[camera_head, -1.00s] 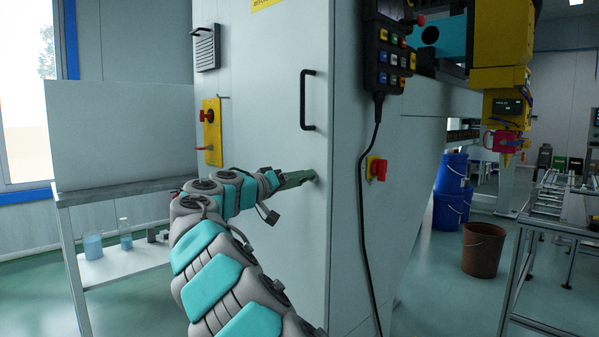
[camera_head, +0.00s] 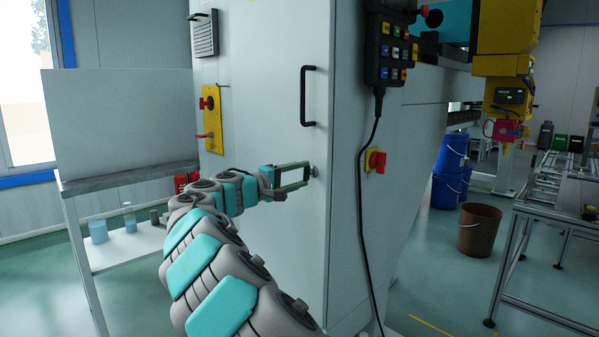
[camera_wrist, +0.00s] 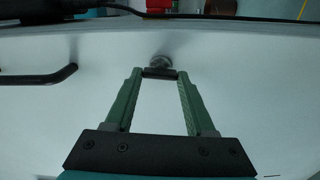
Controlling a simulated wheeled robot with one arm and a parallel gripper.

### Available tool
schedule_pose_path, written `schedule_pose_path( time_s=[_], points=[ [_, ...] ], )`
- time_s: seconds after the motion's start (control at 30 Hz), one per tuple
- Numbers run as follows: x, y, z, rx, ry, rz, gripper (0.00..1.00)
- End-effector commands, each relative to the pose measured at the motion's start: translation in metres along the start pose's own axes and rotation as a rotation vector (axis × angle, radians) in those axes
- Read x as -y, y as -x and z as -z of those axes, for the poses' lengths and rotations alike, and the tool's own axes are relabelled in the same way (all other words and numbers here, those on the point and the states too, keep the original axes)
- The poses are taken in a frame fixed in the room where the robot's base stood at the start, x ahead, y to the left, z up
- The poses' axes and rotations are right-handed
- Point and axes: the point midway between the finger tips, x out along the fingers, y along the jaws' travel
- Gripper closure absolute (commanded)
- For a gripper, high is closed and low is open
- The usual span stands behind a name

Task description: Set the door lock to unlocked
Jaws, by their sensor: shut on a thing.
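The door lock is a small round metal knob (camera_head: 315,171) on the white cabinet door (camera_head: 265,130), below the black handle. In the wrist view the knob (camera_wrist: 161,61) shows just beyond my fingertips. My gripper (camera_head: 307,172) reaches it from the left, with green fingers converging on a dark piece at the lock. In the wrist view my gripper (camera_wrist: 160,73) is shut on this piece of the lock. The fingertips hide part of it, and I cannot read the lock's setting.
A black door handle (camera_head: 304,96) stands out above my gripper. A control pendant (camera_head: 391,50) hangs at the right with its cable (camera_head: 360,190) dangling, near a red rotary switch (camera_head: 376,160). A yellow switch panel (camera_head: 212,118) is at the left.

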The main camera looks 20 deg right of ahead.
Motion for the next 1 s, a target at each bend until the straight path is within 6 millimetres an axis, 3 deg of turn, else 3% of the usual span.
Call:
schedule_pose_path(
  time_s=[0.77, 0.8, 1.0],
  points=[
    [0.0000, 0.0012, 0.0017, -0.005, 0.105, -0.001, 1.00],
    [0.0000, 0.0012, 0.0017, -0.005, 0.105, -0.001, 0.43],
    [0.0001, 0.0008, 0.0010, -0.003, 0.105, -0.001, 0.20]
  ],
)
